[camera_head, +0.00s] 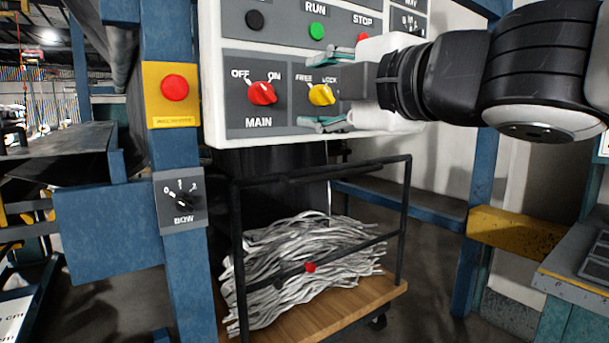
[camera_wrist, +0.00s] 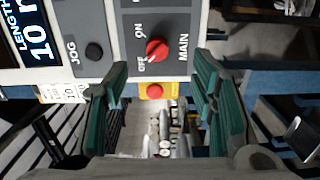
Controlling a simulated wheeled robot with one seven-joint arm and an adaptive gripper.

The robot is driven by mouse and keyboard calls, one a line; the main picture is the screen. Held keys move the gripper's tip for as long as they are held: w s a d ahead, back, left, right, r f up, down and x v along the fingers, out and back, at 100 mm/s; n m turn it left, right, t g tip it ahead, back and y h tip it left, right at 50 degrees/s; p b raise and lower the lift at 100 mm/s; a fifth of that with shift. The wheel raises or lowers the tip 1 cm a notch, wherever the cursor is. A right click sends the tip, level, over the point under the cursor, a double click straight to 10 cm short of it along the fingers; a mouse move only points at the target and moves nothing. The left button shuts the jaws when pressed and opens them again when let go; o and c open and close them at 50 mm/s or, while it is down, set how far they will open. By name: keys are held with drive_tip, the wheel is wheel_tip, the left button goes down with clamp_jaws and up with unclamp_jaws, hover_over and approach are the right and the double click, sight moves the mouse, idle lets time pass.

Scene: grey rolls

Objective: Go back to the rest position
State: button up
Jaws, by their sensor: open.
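My gripper (camera_head: 317,91) is open and empty in front of the white control panel (camera_head: 208,85), at its right part in the head view. Its green-padded fingers show above and below the yellow FREE/LOCK knob (camera_head: 321,95), apart from each other; I cannot tell if they touch the panel. The red MAIN knob (camera_head: 262,93) is left of the fingers. In the wrist view, my open gripper (camera_wrist: 158,98) has nothing between its pads, and the MAIN knob (camera_wrist: 157,50) shows beyond them. My arm comes in from the upper right and hides part of the panel.
A red button on a yellow box (camera_head: 174,88) and the BOW selector (camera_head: 182,200) are on the blue post at left. Below the panel stands a black-railed cart (camera_head: 345,320) holding grey strips (camera_head: 300,262). A grey-blue console (camera_head: 580,270) is at lower right.

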drive_tip(key=d+f+m+h, duration=0.75)
drive_tip(key=d+m, duration=0.25)
drive_tip(key=d, duration=0.2)
drive_tip(key=s+d+f+m+g+h, duration=0.2)
drive_tip(key=s+d+f+m+g, duration=0.15)
drive_tip(key=f, duration=0.25)
drive_tip(key=s+d+f+m+g+h, duration=0.2)
drive_tip(key=s+d+f+m+h, duration=0.15)
drive_tip(key=d+f, duration=0.2)
drive_tip(key=s+a+f+m+g+y, duration=0.2)
drive_tip(key=s+f+m+g, duration=0.25)
drive_tip(key=s+f, duration=0.4)
drive_tip(key=s+a+f+m+g+y, duration=0.25)
drive_tip(key=s+f+g, duration=0.25)
drive_tip(key=s, duration=0.7)
wheel_tip(320, 180, up, 31)
drive_tip(key=t+p, duration=0.3)
drive_tip(key=p, duration=2.6)
drive_tip(key=shift+s+t+h+p, duration=0.35)
drive_tip(key=shift+s+t, duration=0.05)
drive_tip(key=shift+s, duration=0.05)
drive_tip(key=shift+d, duration=0.1)
